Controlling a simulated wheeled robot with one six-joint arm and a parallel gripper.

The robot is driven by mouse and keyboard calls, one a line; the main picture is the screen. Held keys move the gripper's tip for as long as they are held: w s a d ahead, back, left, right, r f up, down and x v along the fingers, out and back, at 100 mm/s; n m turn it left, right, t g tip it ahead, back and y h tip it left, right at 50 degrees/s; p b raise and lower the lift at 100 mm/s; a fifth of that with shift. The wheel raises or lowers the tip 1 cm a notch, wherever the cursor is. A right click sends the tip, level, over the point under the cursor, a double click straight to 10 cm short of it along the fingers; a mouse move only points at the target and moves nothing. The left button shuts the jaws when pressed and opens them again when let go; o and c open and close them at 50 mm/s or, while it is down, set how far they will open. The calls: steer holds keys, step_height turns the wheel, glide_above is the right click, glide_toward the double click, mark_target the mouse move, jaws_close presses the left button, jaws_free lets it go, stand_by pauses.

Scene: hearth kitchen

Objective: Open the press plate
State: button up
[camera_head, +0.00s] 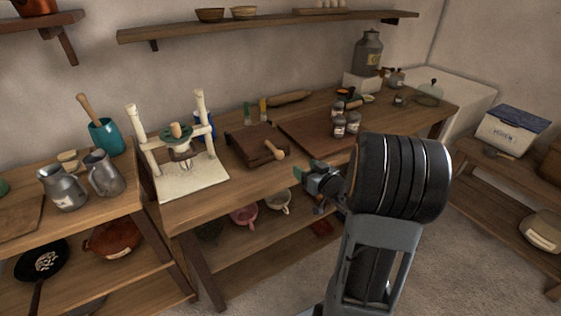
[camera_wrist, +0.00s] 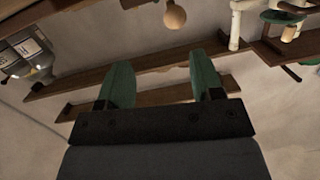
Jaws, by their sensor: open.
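A flat wooden press (camera_head: 256,142) lies on the middle table in the head view, its upper plate lying down flat. Its handle (camera_head: 274,151) ends in a pale round knob and points to the front right. In the wrist view the knobbed handle (camera_wrist: 174,14) shows at the top edge, beyond the fingertips. My gripper (camera_head: 306,170) is to the right and in front of the handle, apart from it. In the wrist view my gripper (camera_wrist: 163,72) is open, with nothing between its green fingers.
A cream-coloured frame press (camera_head: 180,150) stands left of the wooden press. A dark board (camera_head: 310,135) and several jars (camera_head: 346,124) are to the right. A rolling pin (camera_head: 289,98) lies behind. Cups (camera_head: 278,201) stand on the shelf below. A wall shelf (camera_head: 270,26) runs above.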

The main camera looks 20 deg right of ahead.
mark_target(280, 155)
steer(key=w+a+y, duration=0.1)
steer(key=w, duration=0.2)
steer(key=w+a+f+y, duration=0.1)
steer(key=w, duration=0.3)
steer(key=w+a+t, duration=0.1)
steer(key=w+a, duration=0.1)
steer(key=w, duration=0.2)
steer(key=shift+w+a+f+y, duration=0.1)
steer(key=shift+w+f+y, duration=0.1)
steer(key=shift+y, duration=0.2)
jaws_close()
stand_by(0.4)
